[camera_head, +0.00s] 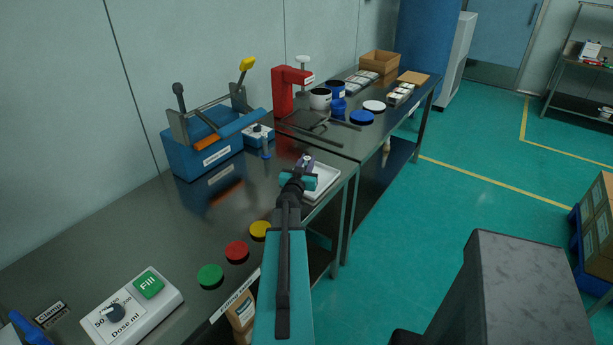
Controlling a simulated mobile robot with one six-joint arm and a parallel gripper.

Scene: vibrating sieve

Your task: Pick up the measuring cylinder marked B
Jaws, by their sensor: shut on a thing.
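My gripper (303,170) is at the far end of my teal arm, over the white tray (325,188) at the right edge of the near bench. It is shut on a small purple thing with a white label (307,160). The label is too small to read, so I cannot tell whether this is the measuring cylinder marked B. My own wrist hides most of it. I cannot tell whether it touches the tray.
The near bench holds a blue machine (200,150), green (210,275), red (237,250) and yellow (260,230) discs, and a dosing box (132,307). Behind stands a red press (284,92) beside pots and lids. Open floor (430,210) lies to the right.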

